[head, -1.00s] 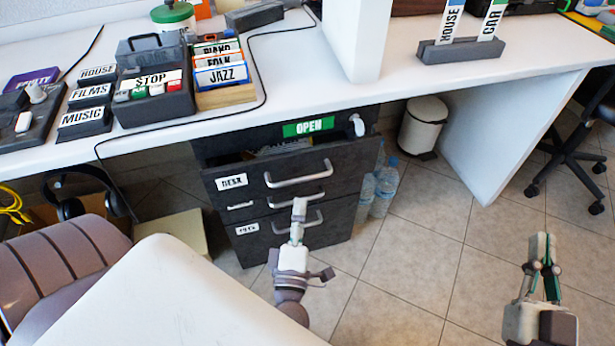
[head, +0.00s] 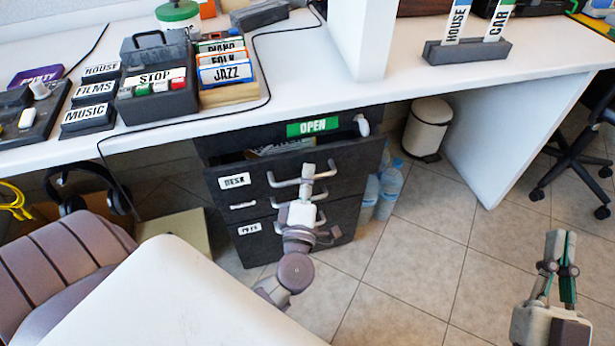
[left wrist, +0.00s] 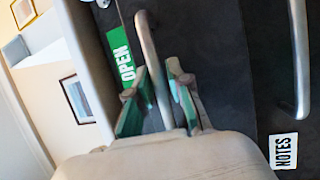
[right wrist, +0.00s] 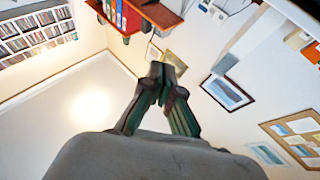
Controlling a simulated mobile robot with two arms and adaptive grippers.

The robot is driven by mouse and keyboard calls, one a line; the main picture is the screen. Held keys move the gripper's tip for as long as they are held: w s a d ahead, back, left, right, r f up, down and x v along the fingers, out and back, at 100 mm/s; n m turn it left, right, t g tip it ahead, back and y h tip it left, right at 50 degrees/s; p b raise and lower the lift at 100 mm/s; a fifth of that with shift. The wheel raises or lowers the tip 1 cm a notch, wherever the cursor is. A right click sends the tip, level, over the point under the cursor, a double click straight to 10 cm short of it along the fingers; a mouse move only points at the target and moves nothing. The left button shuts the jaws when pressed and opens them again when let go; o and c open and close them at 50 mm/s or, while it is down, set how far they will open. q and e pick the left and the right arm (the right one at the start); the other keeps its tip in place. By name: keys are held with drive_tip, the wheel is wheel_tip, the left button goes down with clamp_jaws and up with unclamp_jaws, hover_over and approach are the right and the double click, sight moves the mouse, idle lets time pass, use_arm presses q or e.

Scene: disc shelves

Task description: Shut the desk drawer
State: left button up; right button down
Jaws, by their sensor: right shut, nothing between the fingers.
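The desk drawer (head: 345,165), dark grey with a "DESK" label, is the top drawer of the cabinet under the desk. It stands partly open, with some contents showing behind its front. My left gripper (head: 308,170) is at its silver handle (head: 277,182). In the left wrist view the fingers of my left gripper (left wrist: 157,98) are apart, with the handle bar (left wrist: 148,50) running between them. Whether they touch it I cannot tell. My right gripper (head: 560,242) is shut and empty, well to the right over the floor; it also shows in the right wrist view (right wrist: 160,75).
A closed lower drawer has a "NOTES" label (left wrist: 284,151). A green "OPEN" sign (head: 313,126) is on the cabinet above the drawer. Water bottles (head: 388,187) and a white bin (head: 427,128) stand to the right. Tiled floor is clear in front of the right side.

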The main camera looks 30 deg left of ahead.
sight(302, 167)
use_arm(q)
clamp_jaws()
